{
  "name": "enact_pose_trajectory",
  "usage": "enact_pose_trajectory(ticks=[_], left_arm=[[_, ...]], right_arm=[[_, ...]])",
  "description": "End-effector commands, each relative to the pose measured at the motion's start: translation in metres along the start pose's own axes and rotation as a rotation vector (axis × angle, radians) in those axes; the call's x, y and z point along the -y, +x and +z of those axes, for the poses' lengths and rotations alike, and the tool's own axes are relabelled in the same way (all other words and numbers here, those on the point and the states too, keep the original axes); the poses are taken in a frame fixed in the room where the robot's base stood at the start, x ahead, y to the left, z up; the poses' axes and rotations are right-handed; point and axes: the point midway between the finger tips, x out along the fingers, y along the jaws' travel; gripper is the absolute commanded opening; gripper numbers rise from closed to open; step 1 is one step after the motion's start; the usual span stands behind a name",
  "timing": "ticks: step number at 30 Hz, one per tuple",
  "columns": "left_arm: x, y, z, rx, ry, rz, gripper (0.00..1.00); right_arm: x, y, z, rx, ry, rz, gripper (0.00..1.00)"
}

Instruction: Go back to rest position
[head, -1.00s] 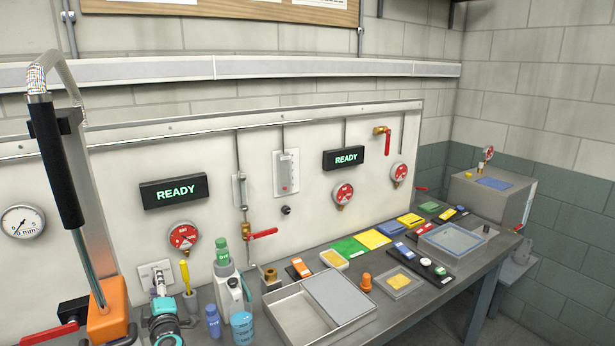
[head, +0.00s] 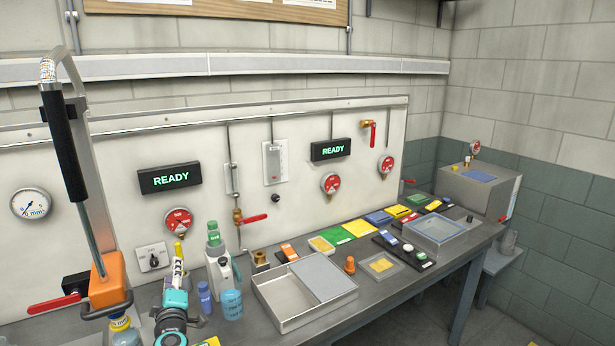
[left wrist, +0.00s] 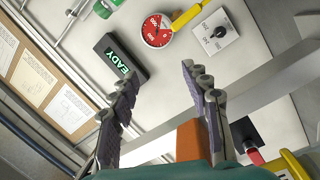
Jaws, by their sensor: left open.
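My left gripper (head: 177,272) is at the lower left of the head view, in front of the white panel (head: 110,165) and above the bench. It has a teal body and points up toward the panel. In the left wrist view its two fingers (left wrist: 162,92) are spread apart with nothing between them. Beyond them are the lit READY display (left wrist: 120,62), a red dial gauge (left wrist: 157,31) and a rotary switch plate (left wrist: 216,35). My right gripper is not in view.
An orange block (head: 108,283) with a tall black-gripped handle stands left of the gripper. Bottles (head: 230,303) stand close on its right. A grey tray (head: 268,310) and several coloured items fill the bench. The air before the panel's right half is clear.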

Motion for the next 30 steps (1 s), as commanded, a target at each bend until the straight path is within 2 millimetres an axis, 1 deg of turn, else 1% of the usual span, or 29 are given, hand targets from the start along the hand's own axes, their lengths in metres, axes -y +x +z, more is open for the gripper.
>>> enact_pose_trajectory(ticks=[5, 8, 11, 12, 14, 15, 17, 18, 19, 20, 21, 23, 24, 27, 30], left_arm=[[-0.026, -0.026, 0.029, 0.121, 0.108, 0.058, 0.48], [-0.04, -0.049, 0.051, 0.214, 0.19, 0.091, 0.48], [-0.047, -0.081, 0.079, 0.333, 0.296, 0.119, 0.48], [-0.048, -0.099, 0.092, 0.392, 0.348, 0.128, 0.48], [-0.042, -0.131, 0.113, 0.49, 0.439, 0.132, 0.48], [-0.034, -0.154, 0.126, 0.559, 0.504, 0.129, 0.48], [-0.017, -0.189, 0.142, 0.659, 0.603, 0.112, 0.48], [-0.002, -0.213, 0.15, 0.723, 0.672, 0.094, 0.48], [0.011, -0.231, 0.155, 0.77, 0.721, 0.076, 0.48], [0.024, -0.247, 0.158, 0.812, 0.77, 0.056, 0.48], [0.043, -0.269, 0.16, 0.864, 0.833, 0.026, 0.48], [0.07, -0.298, 0.159, 0.932, 0.92, -0.025, 0.48], [0.087, -0.314, 0.157, 0.968, 0.971, -0.059, 0.48], [0.121, -0.345, 0.148, 1.031, 1.071, -0.137, 0.48], [0.141, -0.362, 0.14, 1.063, 1.132, -0.189, 0.48]], right_arm=[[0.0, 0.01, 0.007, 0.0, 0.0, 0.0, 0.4], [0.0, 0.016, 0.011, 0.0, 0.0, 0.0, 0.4], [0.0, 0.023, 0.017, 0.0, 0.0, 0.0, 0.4], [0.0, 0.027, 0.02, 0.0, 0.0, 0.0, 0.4], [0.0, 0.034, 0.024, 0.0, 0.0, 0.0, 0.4], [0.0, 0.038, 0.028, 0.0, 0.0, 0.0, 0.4], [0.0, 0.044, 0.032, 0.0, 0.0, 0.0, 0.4], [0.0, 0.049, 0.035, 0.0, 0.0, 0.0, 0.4], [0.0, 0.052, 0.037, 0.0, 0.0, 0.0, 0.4], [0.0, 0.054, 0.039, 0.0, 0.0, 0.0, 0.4], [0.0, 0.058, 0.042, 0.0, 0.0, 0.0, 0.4], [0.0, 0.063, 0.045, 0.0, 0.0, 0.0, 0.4], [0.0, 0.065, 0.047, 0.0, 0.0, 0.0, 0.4], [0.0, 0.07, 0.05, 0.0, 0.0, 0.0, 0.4], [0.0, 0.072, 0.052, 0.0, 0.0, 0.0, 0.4]])
